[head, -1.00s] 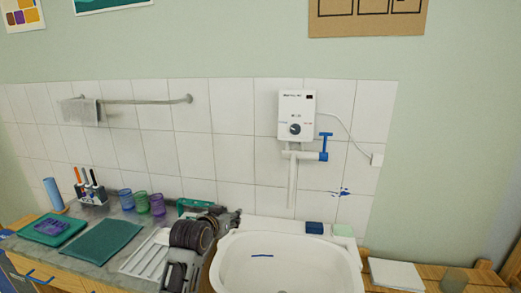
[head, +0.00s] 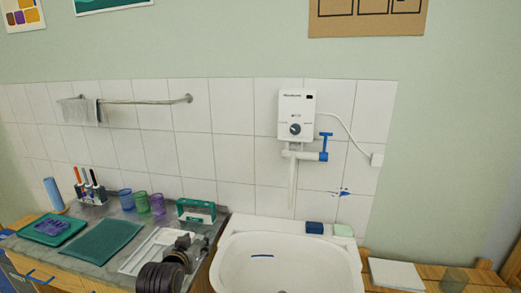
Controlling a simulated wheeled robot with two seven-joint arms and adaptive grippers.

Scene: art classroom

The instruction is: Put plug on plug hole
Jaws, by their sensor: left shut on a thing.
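My left gripper (head: 192,243) comes in from the bottom, over the white ribbed drainboard (head: 136,262) left of the sink. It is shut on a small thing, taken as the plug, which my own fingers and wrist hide. The white sink basin (head: 240,262) stands to the right of the gripper, apart from it. A short blue streak marks the basin's back wall. My right gripper is not in view.
A green-and-white box-like thing (head: 196,211) stands just behind the gripper. Several coloured cups (head: 142,202) stand further left. A blue block (head: 314,228) and a pale green block (head: 343,230) lie on the sink's back rim. A spout (head: 292,180) hangs above the basin, whose inside is free.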

